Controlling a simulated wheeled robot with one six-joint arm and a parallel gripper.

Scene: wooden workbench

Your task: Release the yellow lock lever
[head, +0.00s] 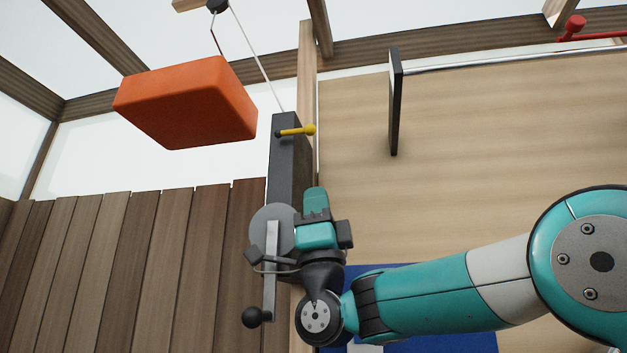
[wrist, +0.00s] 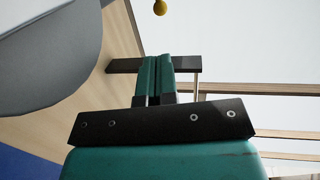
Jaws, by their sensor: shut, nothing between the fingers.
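The yellow lock lever (head: 296,131) is a short rod with a round knob. It sticks out to the right from the upper part of a dark grey post (head: 284,160) in the head view. Its yellow knob (wrist: 160,7) shows at the top edge of the wrist view, beyond my fingertips; the rest of it is out of frame there. My gripper (head: 316,193) is beside the winch, below the lever in the head view, and apart from it. Its teal fingers (wrist: 155,62) are together with nothing between them.
A grey winch disc (head: 268,215) with a crank arm and black knob (head: 256,317) sits close left of my gripper; the disc fills the wrist view's upper left. An orange block (head: 190,103) hangs upper left by a rope. A dark upright plate (head: 395,100) stands right of the lever.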

